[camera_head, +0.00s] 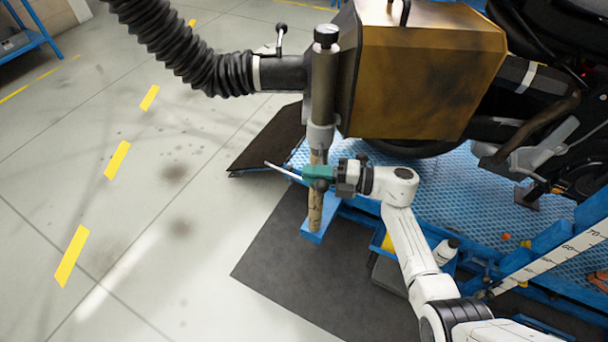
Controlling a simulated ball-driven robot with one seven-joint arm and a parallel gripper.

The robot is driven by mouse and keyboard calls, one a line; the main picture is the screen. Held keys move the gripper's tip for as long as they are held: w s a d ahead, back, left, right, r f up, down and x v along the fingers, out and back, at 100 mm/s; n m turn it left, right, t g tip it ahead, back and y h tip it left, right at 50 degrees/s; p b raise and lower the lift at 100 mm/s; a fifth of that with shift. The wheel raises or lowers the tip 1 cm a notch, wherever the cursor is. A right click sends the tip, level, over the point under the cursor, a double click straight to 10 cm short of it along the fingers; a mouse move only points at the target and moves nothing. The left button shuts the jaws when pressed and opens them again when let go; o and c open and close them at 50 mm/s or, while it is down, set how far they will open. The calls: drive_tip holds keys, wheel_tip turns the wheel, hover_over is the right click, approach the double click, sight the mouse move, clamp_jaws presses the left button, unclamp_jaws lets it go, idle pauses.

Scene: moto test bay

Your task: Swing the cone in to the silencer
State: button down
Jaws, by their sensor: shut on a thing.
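The cone (420,85) appears to be the large brown-orange hood, tapering on its left into a dark pipe. A black ribbed hose (190,50) joins that pipe. A grey upright (325,85) with a black knob stands at the pipe, above a worn post (316,208). My gripper (318,176) is at the upright's lower end, shut on what looks like a pale rod (283,171) that sticks out to the left. The hold itself is partly hidden. A dark cylinder with a light band, perhaps the silencer (518,74), shows right of the hood; the hood may hide part of it.
A blue textured platform (450,200) lies under the motorcycle (560,120). A ruler-marked blue rail (575,245) is at the right. A bottle (446,251) and bins stand by my arm. A dark mat (290,275) lies in front. The floor at the left is clear.

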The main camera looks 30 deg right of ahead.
drive_tip(key=shift+s+d+f+n+g+y+b, duration=0.2)
drive_tip(key=shift+s+d+n+g+y+b, duration=0.1)
drive_tip(key=shift+s+d+n+g+b, duration=0.3)
drive_tip(key=shift+w, duration=0.15)
drive_tip(key=c, duration=1.2)
unclamp_jaws()
drive_tip(key=shift+r, duration=0.1)
drive_tip(key=shift+o, duration=0.2)
drive_tip(key=shift+d, duration=0.1)
drive_tip(key=b+v, duration=0.2)
drive_tip(key=v, duration=0.8)
drive_tip(key=shift+d, duration=0.35)
